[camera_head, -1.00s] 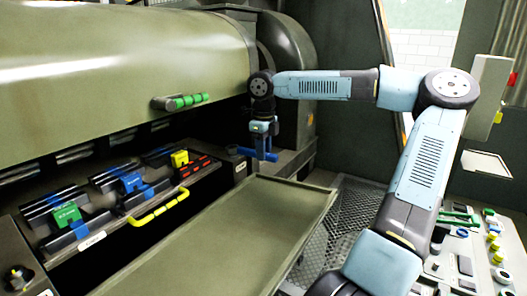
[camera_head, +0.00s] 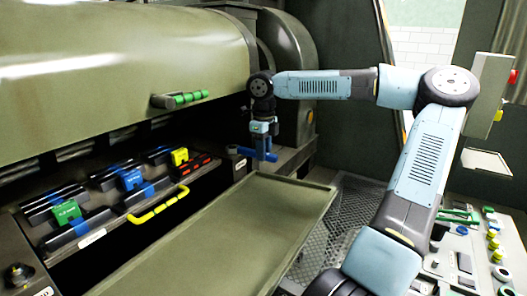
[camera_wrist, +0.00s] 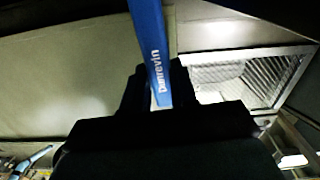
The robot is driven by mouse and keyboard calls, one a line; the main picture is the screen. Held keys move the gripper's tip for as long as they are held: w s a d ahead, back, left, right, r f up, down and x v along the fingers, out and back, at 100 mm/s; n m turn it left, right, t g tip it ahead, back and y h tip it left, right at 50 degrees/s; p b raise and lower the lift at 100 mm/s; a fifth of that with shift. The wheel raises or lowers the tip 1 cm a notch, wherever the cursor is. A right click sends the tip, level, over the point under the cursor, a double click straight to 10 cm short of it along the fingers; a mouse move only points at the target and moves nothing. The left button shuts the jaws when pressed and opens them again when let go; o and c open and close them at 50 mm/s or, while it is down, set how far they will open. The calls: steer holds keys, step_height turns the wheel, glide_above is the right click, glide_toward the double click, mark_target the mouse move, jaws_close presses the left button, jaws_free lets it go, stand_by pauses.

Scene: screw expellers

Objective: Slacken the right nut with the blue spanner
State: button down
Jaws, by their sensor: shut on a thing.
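My gripper (camera_head: 264,150) hangs at the far end of the machine, above the far end of the tray. It is shut on the blue spanner (camera_head: 239,150), whose head points left in the head view. In the wrist view, the blue handle (camera_wrist: 148,40) runs up from between my dark fingers (camera_wrist: 158,95), with white lettering along it. A dark nut-like fitting (camera_head: 18,275) stands at the lower left.
A long olive tray (camera_head: 225,235) fills the middle and is empty. Green (camera_head: 67,213), blue (camera_head: 131,179) and yellow (camera_head: 180,156) blocks and a yellow handle (camera_head: 157,205) line the machine's left side. A control panel (camera_head: 480,265) stands at the lower right.

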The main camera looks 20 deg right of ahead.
steer(key=shift+w+d+n, duration=0.25)
steer(key=shift+w+n, duration=0.05)
steer(key=shift+n, duration=0.1)
steer(key=shift+w+d+n, duration=0.25)
steer(key=shift+d+n, duration=0.1)
steer(key=shift+n, duration=0.05)
steer(key=shift+s+a+m, duration=0.4)
steer(key=shift+m, duration=0.2)
stand_by(0.5)
steer(key=shift+r, duration=2.1)
stand_by(0.3)
steer(key=s+d+r, duration=0.1)
steer(key=s+d, duration=0.6)
steer(key=s, duration=0.3)
steer(key=shift+s+r, duration=0.25)
steer(key=shift+s, duration=0.15)
stand_by(0.8)
steer(key=shift+d, duration=0.1)
